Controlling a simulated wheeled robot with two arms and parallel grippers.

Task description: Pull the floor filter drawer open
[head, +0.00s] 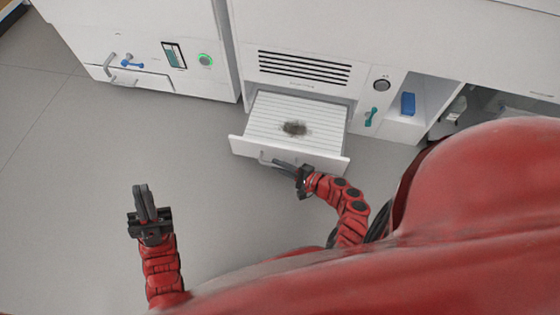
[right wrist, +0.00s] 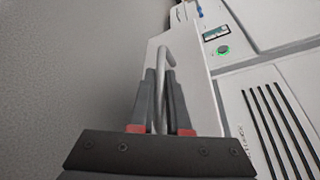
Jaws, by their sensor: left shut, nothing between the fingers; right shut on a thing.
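The floor filter drawer (head: 243,148) is pulled out from the white cabinet, below a slotted vent. Inside it lies a white pleated filter (head: 270,110) with a dark dirty patch near its middle. My right gripper (head: 283,165) is shut on the drawer's grey bar handle (head: 264,158). In the right wrist view the handle (right wrist: 164,65) runs between the two fingers, against the white drawer front (right wrist: 192,75). My left gripper (head: 142,195) is shut and empty over the floor, left of the drawer and apart from it.
A white cabinet at the left has a handle (head: 108,65), a blue valve (head: 131,63) and a green-lit button (head: 204,60). Right of the drawer are a teal lever (head: 371,116) and an open bay with a blue block (head: 408,103). The grey floor (head: 60,170) at left is clear.

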